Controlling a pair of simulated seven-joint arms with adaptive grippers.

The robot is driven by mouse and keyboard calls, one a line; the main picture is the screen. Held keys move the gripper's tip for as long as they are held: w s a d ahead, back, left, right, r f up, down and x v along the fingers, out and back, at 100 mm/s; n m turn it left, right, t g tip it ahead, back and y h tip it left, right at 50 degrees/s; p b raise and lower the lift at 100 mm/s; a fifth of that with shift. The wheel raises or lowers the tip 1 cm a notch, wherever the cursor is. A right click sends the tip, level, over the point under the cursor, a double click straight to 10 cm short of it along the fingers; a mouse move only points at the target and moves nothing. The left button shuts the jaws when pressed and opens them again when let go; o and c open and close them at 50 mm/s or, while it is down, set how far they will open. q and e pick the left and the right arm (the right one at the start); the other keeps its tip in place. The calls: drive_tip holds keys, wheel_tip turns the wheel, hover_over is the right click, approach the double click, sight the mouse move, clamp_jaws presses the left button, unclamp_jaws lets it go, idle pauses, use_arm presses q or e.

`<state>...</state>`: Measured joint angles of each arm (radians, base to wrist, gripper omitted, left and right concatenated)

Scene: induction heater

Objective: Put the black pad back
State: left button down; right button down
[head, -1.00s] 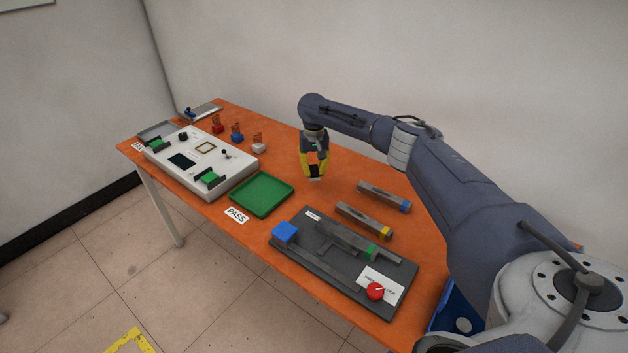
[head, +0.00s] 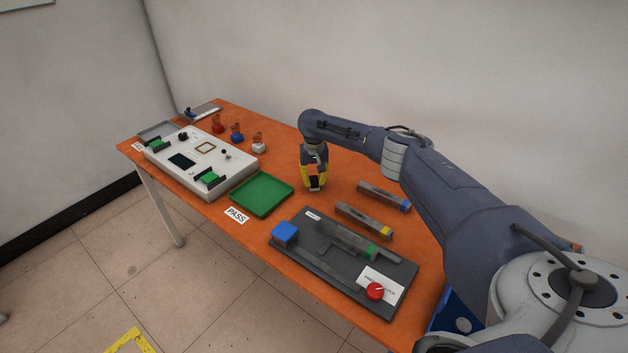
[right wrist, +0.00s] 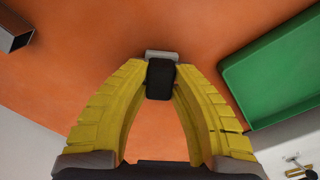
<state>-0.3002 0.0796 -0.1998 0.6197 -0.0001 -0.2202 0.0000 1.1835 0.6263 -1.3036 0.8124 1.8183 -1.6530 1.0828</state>
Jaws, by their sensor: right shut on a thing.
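My right gripper (head: 314,188) is low over the middle of the orange table, to the right of the green tray (head: 262,209). In the right wrist view its yellow fingers close at the tips (right wrist: 161,80) on a small black block, the black pad (right wrist: 160,76). In the head view the fingers hide most of the pad. I cannot tell whether the pad touches the table. My left gripper is not in view.
A white test panel (head: 212,169) stands left of the tray. A dark grey fixture (head: 314,265) with a blue block and red knob lies in front. Two grey bars (head: 364,221) (head: 383,197) lie to the right. Coil pieces (head: 237,137) stand at the back left.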

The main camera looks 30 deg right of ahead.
sight(314, 179)
drive_tip(key=c, duration=1.2)
unclamp_jaws()
drive_tip(key=shift+c, duration=0.2)
drive_tip(key=shift+r, duration=0.1)
wheel_tip(314, 179, up, 12)
